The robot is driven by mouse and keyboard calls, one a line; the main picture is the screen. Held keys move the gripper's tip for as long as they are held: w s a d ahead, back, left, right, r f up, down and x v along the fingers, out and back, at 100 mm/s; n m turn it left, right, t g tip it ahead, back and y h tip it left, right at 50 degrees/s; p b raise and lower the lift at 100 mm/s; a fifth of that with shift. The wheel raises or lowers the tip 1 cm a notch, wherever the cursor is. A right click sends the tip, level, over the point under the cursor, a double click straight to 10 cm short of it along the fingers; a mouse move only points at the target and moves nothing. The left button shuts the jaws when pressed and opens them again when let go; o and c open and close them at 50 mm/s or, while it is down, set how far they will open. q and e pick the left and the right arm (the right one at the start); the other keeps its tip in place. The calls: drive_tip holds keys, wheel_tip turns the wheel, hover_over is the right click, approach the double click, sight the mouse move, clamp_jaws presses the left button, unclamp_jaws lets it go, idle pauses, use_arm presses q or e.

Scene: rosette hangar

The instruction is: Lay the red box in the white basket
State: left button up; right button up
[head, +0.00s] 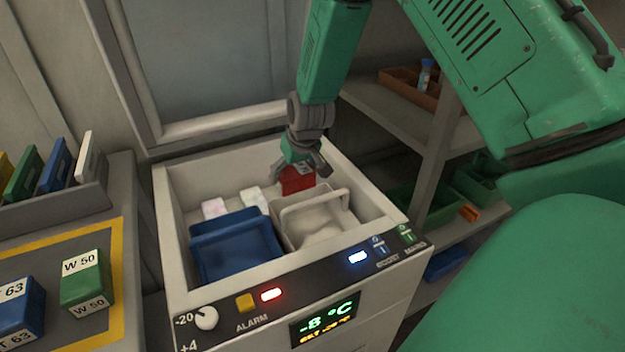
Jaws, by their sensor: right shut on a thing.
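The red box (296,180) is at the back of the open freezer chest (180,187), in the jaws of my right gripper (300,172). The gripper points down and is shut on it; the fingers hide part of the box. The white basket (318,212) stands in the chest just in front of the red box, with its handle raised. I cannot tell whether the box touches the chest floor. My left gripper is not in view.
A blue basket (236,250) stands left of the white one. Pale packs (214,208) lie behind it. A table with labelled boxes (86,285) is at the left, and shelves (395,120) stand at the right.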

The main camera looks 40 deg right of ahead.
sight(306, 172)
drive_tip(key=d+f, duration=0.2)
drive_tip(key=d, duration=0.1)
drive_tip(key=d+f+b, duration=0.1)
drive_tip(key=shift+w+d+f, duration=0.1)
drive_tip(key=shift+w+d, duration=0.15)
drive_tip(key=shift+w, duration=0.1)
wheel_tip(306, 172, down, 9)
drive_tip(key=b, duration=0.1)
drive_tip(key=shift+b, duration=0.35)
drive_tip(key=shift+a, duration=0.15)
drive_tip(key=shift+a+f, duration=0.1)
drive_tip(key=shift+f, duration=0.4)
drive_tip(key=o, duration=1.3)
drive_tip(key=shift+r, duration=0.1)
